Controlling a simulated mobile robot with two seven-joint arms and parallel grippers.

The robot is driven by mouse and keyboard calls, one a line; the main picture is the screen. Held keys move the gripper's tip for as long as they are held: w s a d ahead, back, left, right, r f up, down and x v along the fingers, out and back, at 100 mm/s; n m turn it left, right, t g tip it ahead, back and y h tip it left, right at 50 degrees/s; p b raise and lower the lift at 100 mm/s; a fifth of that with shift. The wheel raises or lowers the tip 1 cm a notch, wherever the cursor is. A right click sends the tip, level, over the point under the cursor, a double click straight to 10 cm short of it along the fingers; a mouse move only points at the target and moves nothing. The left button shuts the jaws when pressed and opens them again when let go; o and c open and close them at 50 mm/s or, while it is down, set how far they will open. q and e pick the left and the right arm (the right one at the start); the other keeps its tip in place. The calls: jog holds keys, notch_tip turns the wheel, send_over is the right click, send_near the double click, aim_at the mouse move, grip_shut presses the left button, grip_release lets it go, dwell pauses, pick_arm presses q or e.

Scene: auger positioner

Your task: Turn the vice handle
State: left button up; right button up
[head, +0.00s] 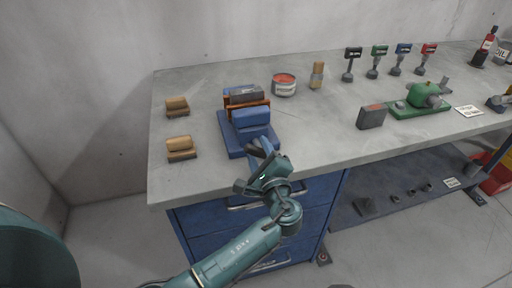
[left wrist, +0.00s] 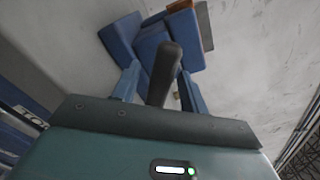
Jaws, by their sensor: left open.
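The blue vice (head: 252,118) stands near the left front part of the workbench, with a rust-brown and grey block between its jaws. Its dark handle (head: 264,147) points toward the front edge. In the left wrist view the handle (left wrist: 164,70) is a dark rounded bar running between my fingers. My left gripper (head: 258,157) is at the front of the vice, open, with one finger on each side of the handle. Whether a finger touches it I cannot tell. The fingers also show in the left wrist view (left wrist: 159,84). My right gripper is not in view.
The workbench (head: 320,135) carries wooden blocks (head: 178,106) at left, a red-topped can (head: 284,84) behind the vice, and a grey box (head: 371,116) and green machine (head: 423,96) at right. Blue drawers (head: 310,212) are below my forearm. Bench space right of the vice is clear.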

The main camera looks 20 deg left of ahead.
pick_arm(q)
jog(key=shift+c, duration=0.4)
grip_shut()
